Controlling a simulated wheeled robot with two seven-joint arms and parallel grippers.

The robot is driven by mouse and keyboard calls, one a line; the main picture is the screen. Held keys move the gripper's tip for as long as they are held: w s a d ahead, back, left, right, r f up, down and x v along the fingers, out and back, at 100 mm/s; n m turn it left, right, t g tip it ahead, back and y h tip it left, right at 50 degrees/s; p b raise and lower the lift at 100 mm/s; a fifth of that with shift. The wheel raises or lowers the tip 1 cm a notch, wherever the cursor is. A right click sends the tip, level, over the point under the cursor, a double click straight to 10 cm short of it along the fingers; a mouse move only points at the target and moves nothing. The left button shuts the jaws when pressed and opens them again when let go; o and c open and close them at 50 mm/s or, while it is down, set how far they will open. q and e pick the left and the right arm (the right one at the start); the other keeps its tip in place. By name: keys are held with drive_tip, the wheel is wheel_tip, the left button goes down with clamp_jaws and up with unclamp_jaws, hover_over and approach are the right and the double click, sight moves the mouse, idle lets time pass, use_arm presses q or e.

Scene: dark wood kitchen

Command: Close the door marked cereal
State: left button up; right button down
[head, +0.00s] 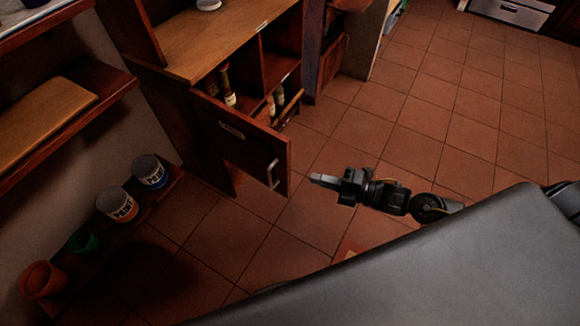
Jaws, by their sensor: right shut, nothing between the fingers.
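A dark wood cabinet door (238,150) stands open in the middle left, swung out from a low cabinet. It has a small pale label (232,130), too small to read, and a metal handle (273,174) near its right edge. Bottles (226,86) stand inside the cabinet behind it. My right gripper (316,179) is shut and empty, just right of the door's free edge and apart from it, above the tiled floor. My left gripper is not in view.
Paint cans (118,204) and pots (42,280) stand on a low shelf at the left. A higher wood shelf holds a board (45,115). The cabinet's wooden top (215,50) is behind the door. The tiled floor (440,120) to the right is clear.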

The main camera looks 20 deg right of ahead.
sight(287, 165)
drive_tip(key=shift+n+g+y, duration=0.3)
drive_tip(key=shift+n+y, duration=0.3)
drive_tip(key=shift+n, duration=0.3)
drive_tip(key=w+a, duration=0.2)
drive_tip(key=w+a+r+p, duration=0.1)
drive_tip(key=w+a, duration=0.1)
drive_tip(key=w+a+r, duration=0.1)
drive_tip(key=w+a, duration=0.1)
drive_tip(key=a, duration=0.1)
drive_tip(key=shift+w+a+r, duration=0.1)
drive_tip(key=shift+r, duration=0.05)
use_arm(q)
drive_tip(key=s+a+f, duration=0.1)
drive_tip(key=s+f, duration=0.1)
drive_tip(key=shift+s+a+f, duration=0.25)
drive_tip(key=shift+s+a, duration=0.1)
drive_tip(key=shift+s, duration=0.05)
use_arm(e)
drive_tip(key=shift+w+d, duration=0.35)
drive_tip(key=shift+d, duration=0.2)
